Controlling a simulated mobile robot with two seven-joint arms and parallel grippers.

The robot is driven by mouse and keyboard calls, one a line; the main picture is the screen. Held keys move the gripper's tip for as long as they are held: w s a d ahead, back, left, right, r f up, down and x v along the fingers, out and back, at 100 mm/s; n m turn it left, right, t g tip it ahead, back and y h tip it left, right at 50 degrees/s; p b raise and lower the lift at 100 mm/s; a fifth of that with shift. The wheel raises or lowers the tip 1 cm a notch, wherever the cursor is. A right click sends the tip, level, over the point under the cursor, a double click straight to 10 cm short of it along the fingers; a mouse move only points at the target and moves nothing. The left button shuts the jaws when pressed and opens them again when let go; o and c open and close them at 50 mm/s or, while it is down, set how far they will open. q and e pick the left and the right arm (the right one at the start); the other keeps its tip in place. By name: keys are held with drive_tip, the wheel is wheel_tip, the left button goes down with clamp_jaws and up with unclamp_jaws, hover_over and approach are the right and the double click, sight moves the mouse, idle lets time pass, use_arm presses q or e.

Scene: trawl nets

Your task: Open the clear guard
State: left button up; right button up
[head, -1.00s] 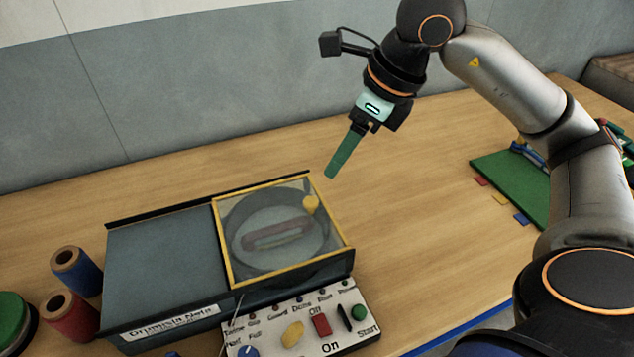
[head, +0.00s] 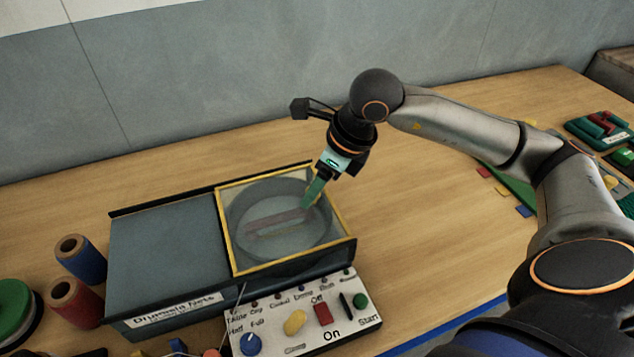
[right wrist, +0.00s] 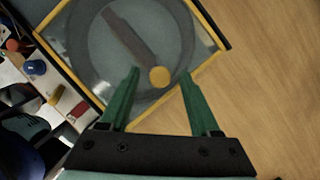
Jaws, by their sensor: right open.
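The clear guard (head: 262,199) is a see-through panel in a yellow frame, lying closed over a round well on the right part of a grey machine (head: 165,255). A dark bar shows through it. The guard's round yellow knob (right wrist: 159,77) shows in the right wrist view; in the head view my gripper hides it. My right gripper (head: 310,203) is above the guard's right side. In the right wrist view, its green fingers (right wrist: 160,78) are apart, one on each side of the knob, with nothing held. I cannot tell whether they have come down to knob height. My left gripper is not in view.
A control panel (head: 290,345) with knobs and switches is at the machine's front. Blue (head: 82,262) and red (head: 75,300) spools stand left of it. A green mat (head: 507,183) lies at the right, behind my arm. The table right of the machine is clear.

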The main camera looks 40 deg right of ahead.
drive_tip(key=shift+c, duration=0.3)
clamp_jaws()
idle(1.1)
